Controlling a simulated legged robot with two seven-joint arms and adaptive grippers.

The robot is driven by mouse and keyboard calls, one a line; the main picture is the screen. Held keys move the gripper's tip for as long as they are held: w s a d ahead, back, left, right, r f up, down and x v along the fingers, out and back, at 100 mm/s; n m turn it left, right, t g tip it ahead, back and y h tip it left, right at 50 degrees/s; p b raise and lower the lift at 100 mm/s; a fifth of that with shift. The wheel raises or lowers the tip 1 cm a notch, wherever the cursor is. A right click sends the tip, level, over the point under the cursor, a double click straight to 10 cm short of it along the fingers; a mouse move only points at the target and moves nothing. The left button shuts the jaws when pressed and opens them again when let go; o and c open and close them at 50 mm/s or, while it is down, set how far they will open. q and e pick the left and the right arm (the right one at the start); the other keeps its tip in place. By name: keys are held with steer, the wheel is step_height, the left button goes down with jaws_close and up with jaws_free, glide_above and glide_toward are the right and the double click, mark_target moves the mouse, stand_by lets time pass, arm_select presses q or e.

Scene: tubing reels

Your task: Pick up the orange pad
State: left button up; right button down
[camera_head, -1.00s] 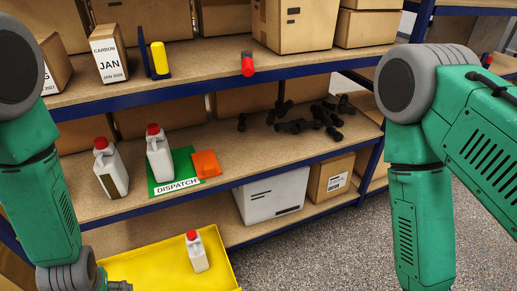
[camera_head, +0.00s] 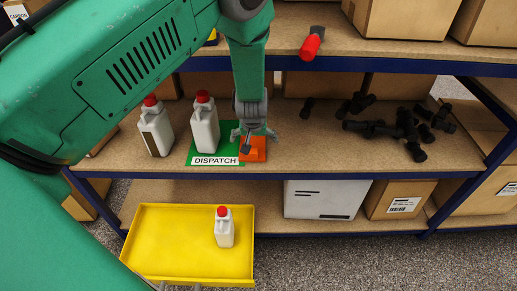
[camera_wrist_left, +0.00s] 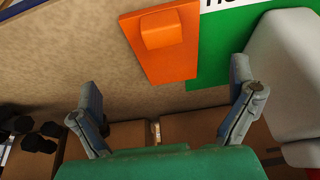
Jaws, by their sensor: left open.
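The orange pad (camera_head: 260,144) lies on the middle shelf, at the right edge of the green DISPATCH mat (camera_head: 228,133), partly overlapping it. In the left wrist view the pad (camera_wrist_left: 180,62) is a flat orange plate with a smaller raised orange block on top. My left gripper (camera_head: 254,134) is above the pad, pointing down, and covers part of it in the head view. In the left wrist view its two fingers (camera_wrist_left: 168,100) are spread wide with nothing between them, and the pad shows beyond them. My right gripper is not in view.
Two white red-capped bottles (camera_head: 205,126) (camera_head: 155,128) stand left of the pad, one on the mat. Several black fittings (camera_head: 408,125) lie to the right. A yellow tray (camera_head: 170,240) holding a bottle (camera_head: 224,228) is below. The upper shelf (camera_head: 390,57) overhangs behind the arm.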

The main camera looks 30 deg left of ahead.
mark_target(254, 146)
arm_select(q)
steer(key=a+f, duration=0.2)
steer(key=shift+w+f, duration=0.35)
steer(key=shift+w, duration=0.05)
steer(key=b+x, duration=0.2)
steer(key=x, duration=0.1)
steer(key=shift+w+f, duration=0.1)
steer(key=shift+w, duration=0.25)
steer(key=shift+w+d+f, duration=0.2)
steer(key=shift+w+f, duration=0.05)
steer(key=shift+f, duration=0.15)
steer(key=shift+a, duration=0.3)
steer(key=shift+c, duration=1.3)
steer(key=shift+a+f, duration=0.1)
steer(key=shift+a, duration=0.05)
steer(key=c, duration=0.7)
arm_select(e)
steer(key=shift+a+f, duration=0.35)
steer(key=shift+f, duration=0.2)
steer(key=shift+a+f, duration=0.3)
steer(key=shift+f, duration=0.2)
